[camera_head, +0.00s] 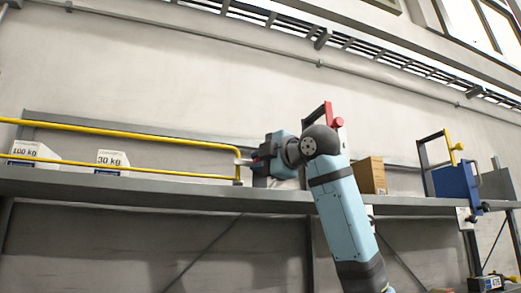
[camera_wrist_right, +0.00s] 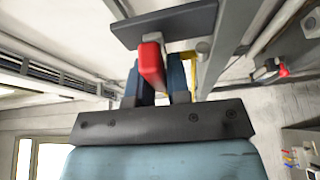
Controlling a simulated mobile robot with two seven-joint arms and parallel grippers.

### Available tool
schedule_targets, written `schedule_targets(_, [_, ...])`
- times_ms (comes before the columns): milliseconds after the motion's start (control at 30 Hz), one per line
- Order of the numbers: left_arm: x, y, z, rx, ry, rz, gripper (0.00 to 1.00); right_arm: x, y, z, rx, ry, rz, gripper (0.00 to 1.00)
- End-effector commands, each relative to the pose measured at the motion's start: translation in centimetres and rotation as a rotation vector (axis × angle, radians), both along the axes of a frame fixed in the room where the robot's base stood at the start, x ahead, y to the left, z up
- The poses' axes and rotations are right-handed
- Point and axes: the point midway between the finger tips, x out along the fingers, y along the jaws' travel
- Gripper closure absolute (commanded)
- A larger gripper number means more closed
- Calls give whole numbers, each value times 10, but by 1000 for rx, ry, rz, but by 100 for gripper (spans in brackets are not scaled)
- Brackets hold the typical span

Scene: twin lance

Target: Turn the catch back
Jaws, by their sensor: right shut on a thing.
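The red handle that I take for the catch (camera_wrist_right: 151,62) shows in the right wrist view, between the two dark blue fingers of my right gripper (camera_wrist_right: 157,78). The gripper is shut on it. A dark grey plate lies just beyond the handle. In the head view my right gripper (camera_head: 257,163) is at the right end of the yellow rail (camera_head: 150,128), above the grey shelf. Its fingers are small there and the handle is mostly hidden by the gripper. My left gripper is not in view.
White blocks marked 100 kg (camera_head: 35,151) and 30 kg (camera_head: 112,158) stand behind the rail. A cardboard box (camera_head: 371,175) stands right of my arm. A frame with a red part (camera_head: 328,113) rises behind my arm. A blue box (camera_head: 455,183) stands farther right.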

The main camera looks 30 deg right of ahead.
Motion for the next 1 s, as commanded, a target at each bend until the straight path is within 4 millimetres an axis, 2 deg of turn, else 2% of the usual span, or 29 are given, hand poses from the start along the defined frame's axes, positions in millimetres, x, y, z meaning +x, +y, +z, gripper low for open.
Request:
schedule_targets(33, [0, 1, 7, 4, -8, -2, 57, 0, 0, 2, -20, 7, -1, 100])
schedule_targets(133, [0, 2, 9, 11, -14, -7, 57, 0, 0, 0, -52, 14, -1, 100])
schedule_targets(367, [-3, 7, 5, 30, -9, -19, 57, 0, 1, -2, -86, 23, 1, 100])
schedule_targets(733, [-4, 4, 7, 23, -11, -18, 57, 0, 1, -3, -89, 23, 1, 100])
schedule_targets(767, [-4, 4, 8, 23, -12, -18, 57, 0, 1, -3, -89, 23, 1, 81])
schedule_targets(800, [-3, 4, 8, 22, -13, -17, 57, 0, 1, -3, -89, 23, 1, 72])
schedule_targets(867, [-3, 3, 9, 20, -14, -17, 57, 0, 1, -3, -89, 22, 1, 60])
schedule_targets(1000, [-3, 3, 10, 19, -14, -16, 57, 0, 0, -2, -87, 22, 1, 60])
